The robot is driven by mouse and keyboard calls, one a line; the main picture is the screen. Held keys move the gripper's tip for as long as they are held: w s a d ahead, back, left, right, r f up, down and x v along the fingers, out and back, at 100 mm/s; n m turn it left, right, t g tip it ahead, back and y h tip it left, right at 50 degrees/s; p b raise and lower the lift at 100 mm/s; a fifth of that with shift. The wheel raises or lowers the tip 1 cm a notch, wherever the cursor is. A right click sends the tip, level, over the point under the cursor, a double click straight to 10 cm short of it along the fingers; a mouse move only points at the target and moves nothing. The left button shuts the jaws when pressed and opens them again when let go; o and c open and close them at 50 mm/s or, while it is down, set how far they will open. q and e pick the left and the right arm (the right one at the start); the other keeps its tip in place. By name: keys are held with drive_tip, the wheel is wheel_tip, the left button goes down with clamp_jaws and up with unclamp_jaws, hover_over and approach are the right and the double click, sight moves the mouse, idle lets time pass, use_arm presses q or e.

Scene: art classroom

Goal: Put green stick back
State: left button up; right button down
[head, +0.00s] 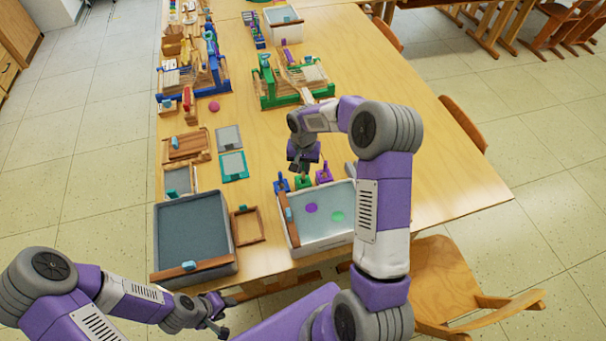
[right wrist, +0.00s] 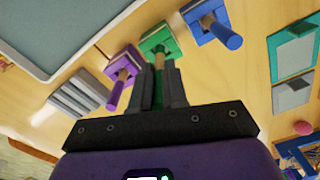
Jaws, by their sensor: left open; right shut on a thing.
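The green stick (right wrist: 158,92) is between the fingers of my right gripper (right wrist: 160,88), which is shut on it. Its bare wood-coloured end points at the green holder (right wrist: 155,40); I cannot tell whether it sits in the holder or just above it. In the head view my right gripper (head: 302,166) hangs over the green holder (head: 303,182), between the blue holder (head: 281,186) and the purple holder (head: 324,176). My left gripper (head: 220,311) is open and empty in front of the table's near edge.
The blue stick (right wrist: 226,36) and purple stick (right wrist: 117,92) stand close on either side. A white tray (head: 294,237) with purple and green spots lies just in front. A grey tray (head: 236,262) is left. Free tabletop (head: 420,130) lies right.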

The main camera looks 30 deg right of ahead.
sight(303, 182)
drive_tip(key=shift+w+f, duration=0.1)
drive_tip(key=shift+f, duration=1.7)
drive_tip(key=shift+f+b, duration=0.1)
drive_tip(key=shift+b, duration=0.3)
drive_tip(key=c, duration=1.1)
unclamp_jaws()
drive_tip(key=shift+c, duration=0.2)
wheel_tip(303, 182, up, 12)
drive_tip(key=shift+r+p, duration=0.2)
drive_tip(key=shift+p, duration=0.9)
